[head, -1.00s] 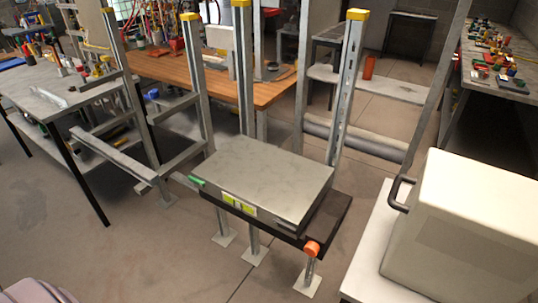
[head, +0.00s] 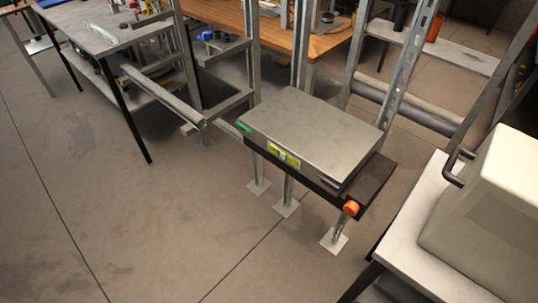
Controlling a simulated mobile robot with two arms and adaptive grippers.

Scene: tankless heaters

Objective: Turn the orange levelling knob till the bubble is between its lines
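The orange levelling knob (head: 351,208) sits at the front right corner of a dark platform (head: 374,186) in the head view. On the front edge is a yellow-green level vial (head: 283,155) in two visible patches. The bubble and its lines are too small to make out. A green piece (head: 243,128) is at the front left corner. Neither of my grippers is in view.
A white box with a dark handle (head: 490,200) stands on a light table (head: 416,232) at the right. Metal posts and shelf frames (head: 228,105) stand left of and behind the platform. A wooden bench (head: 272,42) is behind. The floor in front is clear.

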